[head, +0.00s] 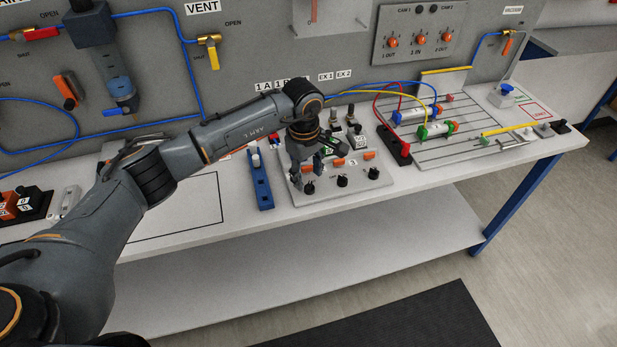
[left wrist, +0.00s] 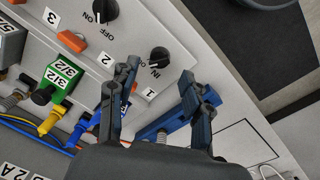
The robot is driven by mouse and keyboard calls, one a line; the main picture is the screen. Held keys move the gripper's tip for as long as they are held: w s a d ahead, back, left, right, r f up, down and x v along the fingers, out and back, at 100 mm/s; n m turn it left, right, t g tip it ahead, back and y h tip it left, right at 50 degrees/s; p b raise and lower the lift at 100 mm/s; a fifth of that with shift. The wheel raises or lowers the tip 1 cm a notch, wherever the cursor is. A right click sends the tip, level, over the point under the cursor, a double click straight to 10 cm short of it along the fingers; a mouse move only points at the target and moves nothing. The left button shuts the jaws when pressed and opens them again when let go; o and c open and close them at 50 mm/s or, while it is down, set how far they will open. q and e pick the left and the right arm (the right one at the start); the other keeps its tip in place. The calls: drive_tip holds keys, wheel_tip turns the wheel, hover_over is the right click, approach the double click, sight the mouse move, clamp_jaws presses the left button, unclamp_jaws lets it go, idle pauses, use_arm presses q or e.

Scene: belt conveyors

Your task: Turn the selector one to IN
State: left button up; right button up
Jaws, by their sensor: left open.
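Selector one is a small black knob (head: 308,187) at the front left corner of the pale control panel (head: 325,198). In the left wrist view the knob (left wrist: 160,55) has an "IN" label beside it and a "1" tag close by. I cannot tell which way its pointer is set. My left gripper (head: 306,168) is over the panel's left part, pointing down. In the left wrist view its fingers (left wrist: 159,74) are spread, with the knob just beyond the gap between their tips. Contact with the knob does not show. My right gripper is not in view.
Other black knobs (head: 342,180) stand along the panel's front edge, with orange switches (head: 369,155) behind them. A blue rail (head: 262,183) lies to the left. Colored hoses and cylinders (head: 436,130) are to the right. The outlined table area (head: 190,205) is empty.

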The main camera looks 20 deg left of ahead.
sight(309, 184)
use_arm(q)
drive_tip(key=shift+w+f+p, duration=0.1)
drive_tip(key=shift+f+p, duration=0.2)
drive_tip(key=shift+f, duration=1.45)
drive_tip(key=shift+d, duration=0.1)
clamp_jaws()
